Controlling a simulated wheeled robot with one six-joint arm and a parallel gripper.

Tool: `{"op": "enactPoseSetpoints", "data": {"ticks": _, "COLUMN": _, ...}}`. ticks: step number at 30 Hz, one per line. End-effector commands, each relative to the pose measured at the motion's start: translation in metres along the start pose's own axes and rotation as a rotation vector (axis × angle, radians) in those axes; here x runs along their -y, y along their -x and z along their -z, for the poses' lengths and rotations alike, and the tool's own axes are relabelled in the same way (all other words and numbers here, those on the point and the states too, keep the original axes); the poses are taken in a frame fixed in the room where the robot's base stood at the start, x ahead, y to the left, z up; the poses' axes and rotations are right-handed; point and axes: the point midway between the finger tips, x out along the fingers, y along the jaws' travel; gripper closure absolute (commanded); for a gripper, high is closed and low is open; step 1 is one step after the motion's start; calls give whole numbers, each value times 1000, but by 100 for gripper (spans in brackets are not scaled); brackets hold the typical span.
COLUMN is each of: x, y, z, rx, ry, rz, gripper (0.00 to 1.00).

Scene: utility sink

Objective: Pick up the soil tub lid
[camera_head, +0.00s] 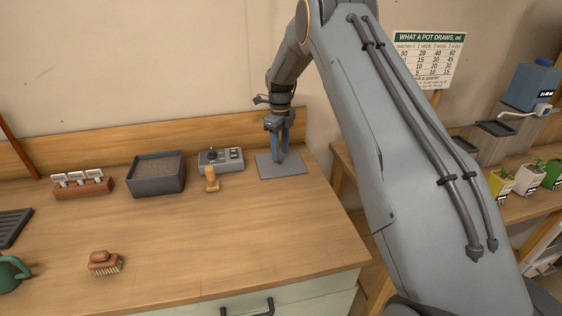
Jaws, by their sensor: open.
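The soil tub lid (292,167) is a flat, grey, square plate lying on the wooden bench top near its right end. My gripper (281,150) points down over the lid, with its blue fingers reaching close to the middle of the plate. It is open. I cannot tell whether the fingers touch the lid, and any handle on it is hidden by them. The soil tub (160,184) is a dark grey open box filled with brown soil, standing to the left on the same bench.
A grey control box (232,163) and a small wooden tool (212,181) sit between tub and lid. A labelled rack (83,189), brush (103,261), green can (10,273) and dark tray (12,227) are further left. The bench front centre is clear. Potted plants (527,178) stand on a right shelf.

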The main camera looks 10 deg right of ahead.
Motion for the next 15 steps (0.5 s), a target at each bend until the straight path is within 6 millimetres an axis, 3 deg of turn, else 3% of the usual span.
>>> {"op": "enactPoseSetpoints", "data": {"ticks": 6, "x": 0, "y": -19, "z": 0, "rx": 0, "ry": 1, "rz": 0, "gripper": 59}}
{"op": "enactPoseSetpoints", "data": {"ticks": 13, "x": 0, "y": -21, "z": -1, "rx": 1, "ry": 1, "rz": 1, "gripper": 59}}
{"op": "enactPoseSetpoints", "data": {"ticks": 15, "x": 0, "y": -21, "z": 0, "rx": 1, "ry": 1, "rz": 1, "gripper": 68}}
